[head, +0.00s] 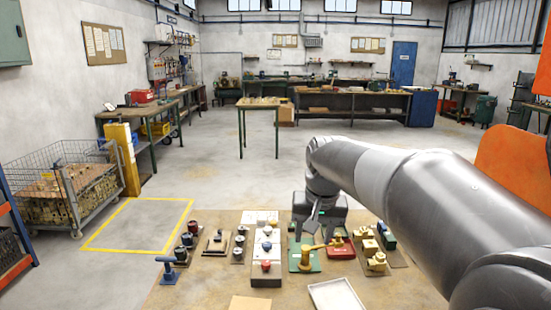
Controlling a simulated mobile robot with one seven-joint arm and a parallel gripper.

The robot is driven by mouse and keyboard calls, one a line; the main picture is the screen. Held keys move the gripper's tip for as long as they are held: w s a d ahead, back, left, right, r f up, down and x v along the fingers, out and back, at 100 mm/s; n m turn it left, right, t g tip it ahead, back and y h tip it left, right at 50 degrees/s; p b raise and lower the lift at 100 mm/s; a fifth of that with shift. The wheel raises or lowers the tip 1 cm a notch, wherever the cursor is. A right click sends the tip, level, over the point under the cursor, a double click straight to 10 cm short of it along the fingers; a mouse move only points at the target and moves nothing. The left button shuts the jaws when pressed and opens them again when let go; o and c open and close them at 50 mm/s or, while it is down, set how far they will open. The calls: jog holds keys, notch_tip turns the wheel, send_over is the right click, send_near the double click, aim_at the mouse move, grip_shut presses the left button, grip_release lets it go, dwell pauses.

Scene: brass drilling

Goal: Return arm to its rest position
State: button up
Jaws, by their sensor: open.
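My arm reaches in from the right edge over the workbench (205,295) in the head view. My gripper (318,228) points down over the back part of the bench, open. It is above or just behind a green-based brass fitting (305,262) with a lever. A red-based brass piece (340,248) lies just right of it. Whether the fingers touch anything I cannot tell. Nothing shows held between them.
A grey block with coloured buttons (265,270), brass blocks (376,261), a white tray (336,296) and a blue clamp (169,270) crowd the bench. An orange panel (510,165) stands at right. A wire cart (70,185) and a small table (257,104) stand beyond; open floor lies between.

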jog(key=s+d+f+t, duration=0.1)
jog(key=s+d, duration=0.1)
jog(key=s, duration=0.5)
jog(key=s+d+f+t, duration=0.1)
jog(key=s+d+f, duration=0.1)
jog(key=s, duration=0.6)
jog(key=s+d+f+t, duration=0.1)
jog(key=s+d+f, duration=0.1)
jog(key=s, duration=0.6)
jog(key=shift+d+n+h, duration=0.25)
jog(key=shift+n+h, duration=0.05)
jog(key=shift+n, duration=0.1)
jog(key=shift+c, duration=0.6)
